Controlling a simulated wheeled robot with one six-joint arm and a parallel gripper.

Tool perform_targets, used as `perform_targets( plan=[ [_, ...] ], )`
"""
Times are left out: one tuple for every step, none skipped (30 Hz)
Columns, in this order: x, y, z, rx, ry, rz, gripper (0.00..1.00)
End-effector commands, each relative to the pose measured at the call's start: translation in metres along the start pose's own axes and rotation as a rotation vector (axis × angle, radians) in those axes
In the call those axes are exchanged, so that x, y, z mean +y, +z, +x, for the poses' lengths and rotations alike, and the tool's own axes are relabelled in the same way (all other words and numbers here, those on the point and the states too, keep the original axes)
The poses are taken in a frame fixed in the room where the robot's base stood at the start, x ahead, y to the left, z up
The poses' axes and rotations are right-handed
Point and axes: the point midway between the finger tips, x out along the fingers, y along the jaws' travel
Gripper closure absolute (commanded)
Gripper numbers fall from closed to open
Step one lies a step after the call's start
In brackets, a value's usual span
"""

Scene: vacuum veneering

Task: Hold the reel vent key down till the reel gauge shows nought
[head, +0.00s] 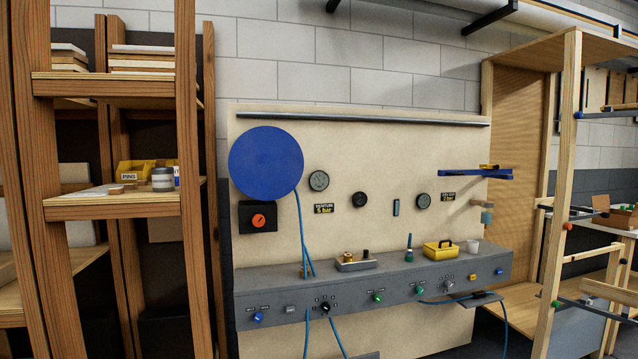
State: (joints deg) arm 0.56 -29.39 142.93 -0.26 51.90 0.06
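A large blue hose reel disc (265,163) hangs at the left of a pale wall board (370,150). A round dark gauge (319,181) is just right of it; a second gauge (360,200) and a third gauge (424,201) are further right. Their needles are too small to read, and I cannot tell which is the reel gauge. The grey console (345,290) below carries a blue knob (258,317), a grey key (290,309), a black dial (325,307), and green knobs (378,297). I cannot tell which is the reel vent key. My gripper is not in view.
An orange knob on a black box (258,218) is below the reel. A yellow case (440,249) and white cup (472,246) stand on the console. Blue hoses (303,235) hang in front of it. Wooden shelving (105,102) is at left, a wooden frame (555,200) at right.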

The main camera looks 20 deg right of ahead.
Motion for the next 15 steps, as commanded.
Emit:
perform_targets(
  plan=[
    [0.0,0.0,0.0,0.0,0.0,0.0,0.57],
    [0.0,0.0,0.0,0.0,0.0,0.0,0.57],
    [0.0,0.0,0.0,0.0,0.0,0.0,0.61],
    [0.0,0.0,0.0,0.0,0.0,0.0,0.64],
    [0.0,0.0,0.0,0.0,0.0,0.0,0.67],
    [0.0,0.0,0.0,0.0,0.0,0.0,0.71],
    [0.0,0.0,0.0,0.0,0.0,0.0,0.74],
    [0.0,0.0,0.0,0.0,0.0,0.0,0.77],
    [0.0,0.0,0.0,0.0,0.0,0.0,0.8],
    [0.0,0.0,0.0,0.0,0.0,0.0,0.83],
    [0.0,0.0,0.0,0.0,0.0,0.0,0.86],
    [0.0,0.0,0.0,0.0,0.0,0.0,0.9],
    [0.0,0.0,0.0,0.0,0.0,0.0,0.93],
    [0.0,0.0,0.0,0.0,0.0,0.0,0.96],
    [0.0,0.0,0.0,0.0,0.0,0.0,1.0]
  ],
)
